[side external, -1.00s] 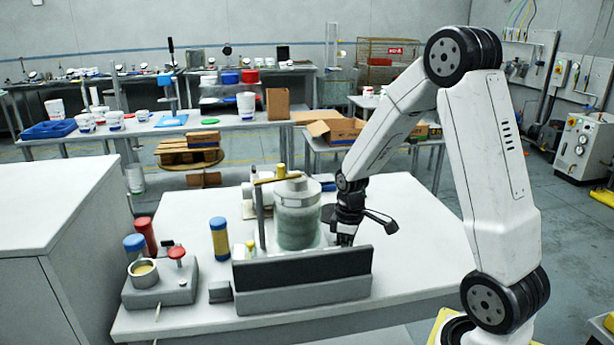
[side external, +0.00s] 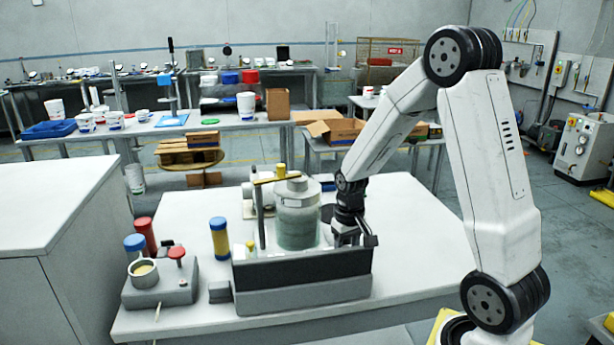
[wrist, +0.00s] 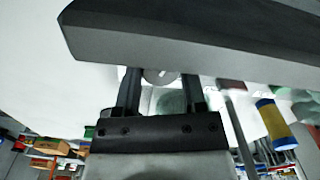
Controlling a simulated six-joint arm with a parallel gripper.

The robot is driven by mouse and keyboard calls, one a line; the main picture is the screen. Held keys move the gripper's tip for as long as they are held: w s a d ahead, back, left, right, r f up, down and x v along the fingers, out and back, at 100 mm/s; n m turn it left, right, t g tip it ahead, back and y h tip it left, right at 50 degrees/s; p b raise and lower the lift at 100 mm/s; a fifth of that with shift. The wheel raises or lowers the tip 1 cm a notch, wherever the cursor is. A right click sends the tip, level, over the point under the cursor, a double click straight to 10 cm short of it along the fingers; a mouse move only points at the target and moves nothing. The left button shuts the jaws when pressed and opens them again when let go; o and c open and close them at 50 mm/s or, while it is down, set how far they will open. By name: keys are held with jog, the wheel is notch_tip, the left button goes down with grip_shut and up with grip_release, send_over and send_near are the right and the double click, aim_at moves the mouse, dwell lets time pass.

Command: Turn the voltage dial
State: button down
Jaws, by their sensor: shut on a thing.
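The voltage dial (wrist: 162,76) is a pale round knob with a light mark, seen in the wrist view at the edge of the grey unit (wrist: 180,50). My gripper (wrist: 162,84) has one dark finger on each side of the dial and is shut on it. In the side external view my gripper (side external: 346,240) points down at the right end of the unit (side external: 303,296), behind its dark front panel (side external: 300,268). The dial is hidden there by the panel and my fingers.
A greenish glass jar (side external: 297,225) stands close left of my gripper, with an upright post (side external: 262,222) beside it. A yellow-and-blue cylinder (side external: 220,238) and a small grey station (side external: 160,290) stand further left. The table (side external: 410,235) is clear to the right.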

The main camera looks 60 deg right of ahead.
aim_at(301, 266)
jog(key=shift+m, duration=0.9)
jog(key=shift+c, duration=0.9)
grip_release()
jog(key=shift+r, duration=0.1)
jog(key=shift+r, duration=3.85)
jog(key=s+a+f+n+t, duration=0.1)
jog(key=a+f+n, duration=0.1)
jog(key=a, duration=0.6)
jog(key=s+a+f+n+t, duration=0.1)
jog(key=s+a+f+n, duration=0.1)
jog(key=a+n, duration=0.3)
jog(key=a+f, duration=0.1)
jog(key=a, duration=0.2)
jog(key=shift+s+t, duration=0.25)
jog(key=shift+t, duration=0.05)
